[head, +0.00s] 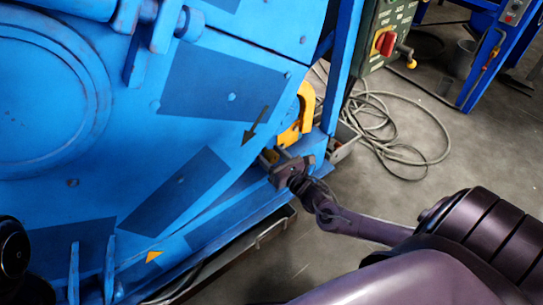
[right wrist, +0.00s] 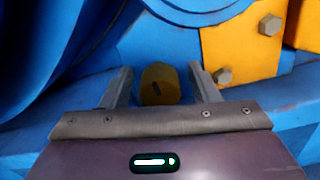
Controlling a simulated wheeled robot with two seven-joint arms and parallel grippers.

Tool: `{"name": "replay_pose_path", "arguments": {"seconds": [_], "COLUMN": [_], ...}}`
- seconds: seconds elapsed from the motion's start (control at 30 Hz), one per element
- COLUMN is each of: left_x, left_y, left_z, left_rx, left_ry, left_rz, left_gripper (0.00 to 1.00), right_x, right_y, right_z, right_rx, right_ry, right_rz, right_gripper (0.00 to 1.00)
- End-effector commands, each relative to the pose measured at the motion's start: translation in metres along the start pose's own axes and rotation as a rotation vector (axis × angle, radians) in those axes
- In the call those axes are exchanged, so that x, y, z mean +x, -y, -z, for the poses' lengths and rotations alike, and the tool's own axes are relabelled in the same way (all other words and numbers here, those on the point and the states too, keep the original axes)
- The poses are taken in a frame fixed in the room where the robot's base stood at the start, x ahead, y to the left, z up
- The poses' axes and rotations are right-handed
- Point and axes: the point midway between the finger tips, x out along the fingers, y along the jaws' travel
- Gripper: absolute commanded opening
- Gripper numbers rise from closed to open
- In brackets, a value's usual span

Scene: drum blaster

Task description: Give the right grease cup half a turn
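In the head view my right gripper (head: 275,157) is at the machine's lower right edge, just below the yellow bracket, and the cup cannot be made out there. My left gripper is not in view.
The blue drum machine (head: 205,85) fills the left. A yellow bracket (head: 297,116) with bolts is close beside my right gripper; it also shows in the right wrist view (right wrist: 243,45). A control box with a red knob (head: 385,42) and loose cables (head: 385,135) are to the right.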

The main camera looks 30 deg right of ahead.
Motion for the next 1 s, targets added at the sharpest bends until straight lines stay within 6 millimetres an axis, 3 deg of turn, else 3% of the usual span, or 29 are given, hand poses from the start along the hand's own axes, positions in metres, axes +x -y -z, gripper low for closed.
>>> {"name": "replay_pose_path", "arguments": {"seconds": [0.03, 0.33, 0.67, 1.0], "left_x": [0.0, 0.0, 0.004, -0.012], "left_y": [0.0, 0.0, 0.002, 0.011], "left_z": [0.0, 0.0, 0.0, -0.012], "left_rx": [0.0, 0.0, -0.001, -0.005], "left_ry": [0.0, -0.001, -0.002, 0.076], "left_rz": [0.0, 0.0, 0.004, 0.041], "left_gripper": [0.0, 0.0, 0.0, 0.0], "right_x": [0.0, 0.0, 0.0, 0.0], "right_y": [0.0, 0.0, -0.001, 0.0], "right_z": [0.0, 0.0, -0.002, -0.004], "right_rx": [0.001, 0.001, 0.056, 0.3], "right_ry": [0.0, 0.0, 0.0, 0.0], "right_rz": [0.0, 0.0, 0.001, 0.001], "right_gripper": [0.49, 0.12, 0.12, 0.12]}}
